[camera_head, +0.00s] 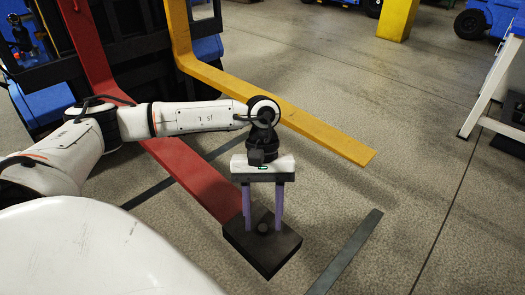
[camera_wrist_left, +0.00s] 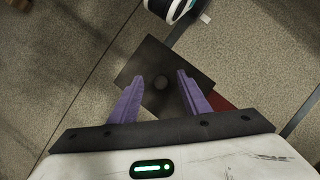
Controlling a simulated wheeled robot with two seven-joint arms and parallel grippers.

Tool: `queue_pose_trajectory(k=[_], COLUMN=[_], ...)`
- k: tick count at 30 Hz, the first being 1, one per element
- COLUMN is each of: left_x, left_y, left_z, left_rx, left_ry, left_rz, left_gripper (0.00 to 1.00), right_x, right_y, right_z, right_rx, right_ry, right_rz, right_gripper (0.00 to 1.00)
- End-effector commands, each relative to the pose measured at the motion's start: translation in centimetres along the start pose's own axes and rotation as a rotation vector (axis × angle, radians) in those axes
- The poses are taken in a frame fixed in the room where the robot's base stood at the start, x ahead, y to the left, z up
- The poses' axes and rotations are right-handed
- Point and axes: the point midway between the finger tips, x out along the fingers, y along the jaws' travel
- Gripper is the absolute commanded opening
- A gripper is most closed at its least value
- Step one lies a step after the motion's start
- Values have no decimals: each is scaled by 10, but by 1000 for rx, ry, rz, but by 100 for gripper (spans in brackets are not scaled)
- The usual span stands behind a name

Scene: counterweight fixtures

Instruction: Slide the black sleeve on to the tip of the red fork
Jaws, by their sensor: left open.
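The red fork (camera_head: 190,170) runs from the black carriage toward the lower middle of the head view. The black sleeve (camera_head: 255,250) is a dark flat block with a small round knob (camera_head: 262,228) on top. It sits at the red fork's tip, and the fork runs up to its edge; how far the fork is inside is hidden. My left gripper (camera_head: 263,222) points down over the sleeve, open, with one purple finger on each side of the knob. In the left wrist view, the sleeve (camera_wrist_left: 168,58) lies below the open fingers, with gaps beside the knob. Red shows at its right edge.
A yellow fork (camera_head: 280,112) runs beside the red one, to its right. Dark strips (camera_head: 345,252) lie on the speckled floor. A white stepped frame (camera_head: 495,85) stands at the right. The floor between the yellow fork and this frame is clear.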

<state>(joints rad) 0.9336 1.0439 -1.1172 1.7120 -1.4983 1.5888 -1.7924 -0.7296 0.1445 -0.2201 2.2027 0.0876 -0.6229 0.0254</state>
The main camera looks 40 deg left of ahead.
Motion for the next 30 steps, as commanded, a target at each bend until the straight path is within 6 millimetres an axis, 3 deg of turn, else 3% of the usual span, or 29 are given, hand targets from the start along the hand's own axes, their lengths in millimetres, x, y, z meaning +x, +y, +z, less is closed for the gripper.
queue_pose_trajectory(k=[1,4,12,18,30], left_x=[5,5,-65,-95,-104], left_y=[0,0,0,-1,-1], left_z=[-2,-2,0,1,2], left_rx=[0,0,0,2,2], left_ry=[0,0,3,2,-3], left_rz=[0,0,7,6,9], left_gripper=[43,43,43,43,43], right_x=[13,11,-5,-10,-12], right_y=[-2,-13,-10,-7,-6], right_z=[1,-12,-14,-17,-17], right_rx=[0,-3,16,21,23], right_ry=[1,-30,-10,9,14], right_rz=[-11,-44,-23,-12,-9], right_gripper=[46,46,46,46,46])
